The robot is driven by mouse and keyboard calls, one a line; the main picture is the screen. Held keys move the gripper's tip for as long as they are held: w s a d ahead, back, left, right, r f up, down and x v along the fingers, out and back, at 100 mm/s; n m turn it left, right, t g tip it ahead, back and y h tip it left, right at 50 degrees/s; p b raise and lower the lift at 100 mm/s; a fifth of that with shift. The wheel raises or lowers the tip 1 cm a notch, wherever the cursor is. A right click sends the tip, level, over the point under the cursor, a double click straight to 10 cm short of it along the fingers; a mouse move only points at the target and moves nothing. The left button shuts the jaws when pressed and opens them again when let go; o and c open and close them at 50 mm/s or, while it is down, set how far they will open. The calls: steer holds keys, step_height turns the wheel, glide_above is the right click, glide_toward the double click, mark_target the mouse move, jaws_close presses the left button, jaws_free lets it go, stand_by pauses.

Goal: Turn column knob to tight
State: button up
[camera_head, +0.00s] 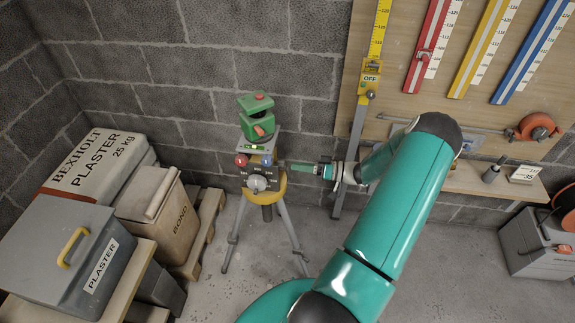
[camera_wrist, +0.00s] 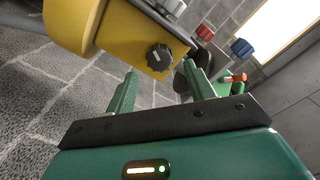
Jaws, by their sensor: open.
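A tripod (camera_head: 234,232) stands by the wall with a yellow column collar (camera_head: 280,190) and a dark panel above its legs. In the wrist view, a black ridged knob (camera_wrist: 160,57) with a pale pointer mark sits on the yellow housing (camera_wrist: 118,27). I cannot read any tight mark beside it. My gripper (camera_head: 290,167) is to the right of the tripod head, pointing left at it. In the wrist view my gripper (camera_wrist: 160,72) is open and empty, with the knob ahead between the fingertips. Contact is not visible. In the head view this knob is not clearly seen.
The panel carries a red knob (camera_head: 241,160), a blue knob (camera_head: 266,161) and a grey dial (camera_head: 257,183). A green instrument (camera_head: 256,118) sits on top. Plaster bags and a grey box (camera_head: 60,250) are at left; a wall board with rulers (camera_head: 430,50) is at right.

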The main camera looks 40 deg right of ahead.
mark_target(281, 165)
steer(key=shift+x, duration=2.05)
steer(key=c, duration=1)
